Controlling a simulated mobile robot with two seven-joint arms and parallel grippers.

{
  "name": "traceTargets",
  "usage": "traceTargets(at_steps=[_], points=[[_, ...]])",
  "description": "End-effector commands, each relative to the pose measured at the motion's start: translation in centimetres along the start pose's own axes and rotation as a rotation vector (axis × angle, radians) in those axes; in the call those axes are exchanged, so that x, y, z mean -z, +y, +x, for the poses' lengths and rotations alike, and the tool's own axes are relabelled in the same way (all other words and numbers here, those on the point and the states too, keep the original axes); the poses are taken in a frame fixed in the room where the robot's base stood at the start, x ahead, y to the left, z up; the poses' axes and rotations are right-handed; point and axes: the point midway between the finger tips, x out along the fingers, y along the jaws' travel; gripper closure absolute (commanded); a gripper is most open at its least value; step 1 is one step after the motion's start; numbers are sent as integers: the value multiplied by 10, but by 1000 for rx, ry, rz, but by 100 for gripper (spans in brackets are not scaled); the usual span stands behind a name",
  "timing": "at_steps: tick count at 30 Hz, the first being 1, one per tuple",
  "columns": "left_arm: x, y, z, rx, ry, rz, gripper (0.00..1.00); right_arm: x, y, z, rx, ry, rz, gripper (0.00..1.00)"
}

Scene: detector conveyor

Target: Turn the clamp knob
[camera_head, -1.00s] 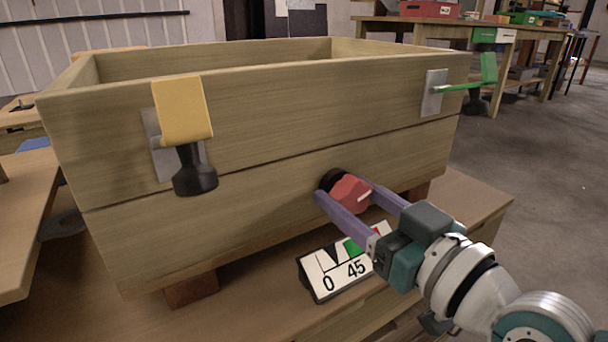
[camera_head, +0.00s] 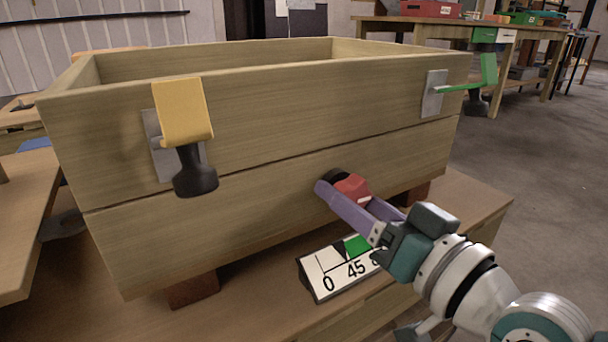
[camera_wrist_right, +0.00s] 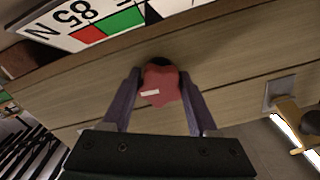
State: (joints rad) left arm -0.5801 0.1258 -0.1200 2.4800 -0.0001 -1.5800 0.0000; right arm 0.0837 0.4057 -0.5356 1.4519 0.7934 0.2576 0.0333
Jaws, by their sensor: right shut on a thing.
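The red clamp knob (camera_head: 352,187) sits on the front of the wooden box, low and right of centre, on a black base. My right gripper (camera_head: 346,191) has its two purple fingers on either side of the knob and is shut on it. In the right wrist view the knob (camera_wrist_right: 160,88) lies between the fingers (camera_wrist_right: 161,76), its white mark facing the camera. A card (camera_head: 330,278) with 0, 45 and a green patch stands below the knob. My gripper partly hides its right end. My left gripper is not in view.
The wooden box (camera_head: 270,165) rests on blocks on a wooden bench (camera_head: 470,200). A yellow latch (camera_head: 184,110) with a black grip is on its front left, a green one (camera_head: 487,68) at its right end. Another workbench (camera_head: 440,25) stands behind.

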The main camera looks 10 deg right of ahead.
Motion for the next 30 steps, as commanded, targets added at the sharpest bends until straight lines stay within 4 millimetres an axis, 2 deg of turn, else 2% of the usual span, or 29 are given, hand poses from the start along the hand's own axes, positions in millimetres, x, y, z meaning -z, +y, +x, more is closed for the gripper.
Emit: traceTargets(at_steps=[8,20,21,28,30], points=[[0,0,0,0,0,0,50,0,0,0,0,0,74,96],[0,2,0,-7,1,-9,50,0,0,0,0,0,79,96],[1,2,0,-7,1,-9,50,0,0,0,0,-1,79,37],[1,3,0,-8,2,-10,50,0,0,0,0,0,78,11],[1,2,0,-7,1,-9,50,0,0,0,0,0,78,10]])
